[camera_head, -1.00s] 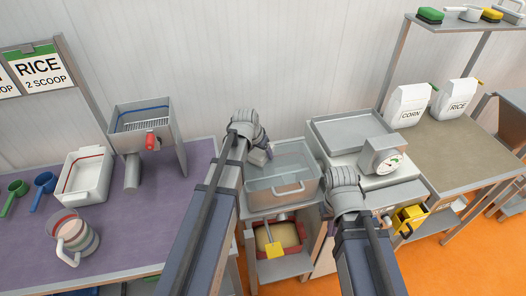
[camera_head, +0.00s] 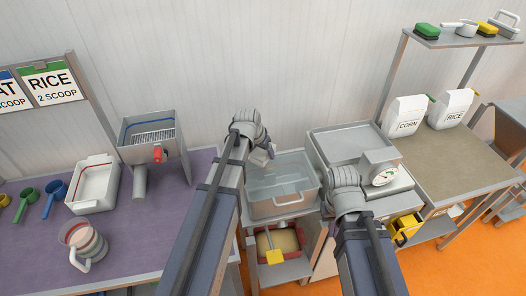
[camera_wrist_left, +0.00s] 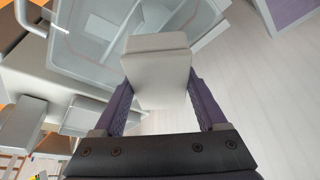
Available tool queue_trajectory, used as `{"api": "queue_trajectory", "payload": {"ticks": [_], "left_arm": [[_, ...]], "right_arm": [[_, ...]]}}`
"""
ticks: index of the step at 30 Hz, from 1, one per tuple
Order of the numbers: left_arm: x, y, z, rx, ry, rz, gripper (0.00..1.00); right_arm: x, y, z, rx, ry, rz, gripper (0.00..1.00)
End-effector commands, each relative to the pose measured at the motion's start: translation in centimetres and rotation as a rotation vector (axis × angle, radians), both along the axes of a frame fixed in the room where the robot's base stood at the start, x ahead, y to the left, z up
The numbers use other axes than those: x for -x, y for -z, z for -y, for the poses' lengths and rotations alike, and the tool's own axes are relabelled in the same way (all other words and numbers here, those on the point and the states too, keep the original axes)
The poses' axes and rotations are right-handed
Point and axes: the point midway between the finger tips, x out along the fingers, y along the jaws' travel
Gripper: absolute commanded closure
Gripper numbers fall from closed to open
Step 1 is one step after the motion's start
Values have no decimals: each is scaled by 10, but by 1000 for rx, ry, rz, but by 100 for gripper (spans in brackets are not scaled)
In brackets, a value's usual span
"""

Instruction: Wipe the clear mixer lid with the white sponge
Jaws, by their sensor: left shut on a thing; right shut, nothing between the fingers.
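The clear lid (camera_head: 258,187) tops the mixer, a see-through box with a pale handle, in the middle of the head view. It also shows at the upper left of the left wrist view (camera_wrist_left: 92,50). My left gripper (camera_wrist_left: 160,98) is shut on the white sponge (camera_wrist_left: 158,66), a pale block between the purple fingers. In the head view the sponge (camera_head: 261,157) is at the lid's back left corner; I cannot tell if it touches. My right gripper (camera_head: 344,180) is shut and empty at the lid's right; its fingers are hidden.
A scale with a dial (camera_head: 384,176) and metal tray (camera_head: 350,142) stand right of the mixer. A purple table (camera_head: 135,235) at left holds a white bin (camera_head: 93,190), a jug (camera_head: 82,245) and coloured scoops.

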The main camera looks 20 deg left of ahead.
Motion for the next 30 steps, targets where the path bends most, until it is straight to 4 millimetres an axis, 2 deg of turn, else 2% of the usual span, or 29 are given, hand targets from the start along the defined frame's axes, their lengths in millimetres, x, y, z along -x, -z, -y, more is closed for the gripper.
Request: {"api": "queue_trajectory", "payload": {"ticks": [5, 16, 30], "left_arm": [[0, -2, 0, 0, 0, 0, 70], [0, -31, 0, 0, 0, 0, 70], [0, -30, 0, 0, 0, 0, 70]], "right_arm": [[0, -2, 0, 0, 0, 0, 100], [0, -31, 0, 0, 0, 0, 100], [0, -30, 0, 0, 0, 0, 100]]}}
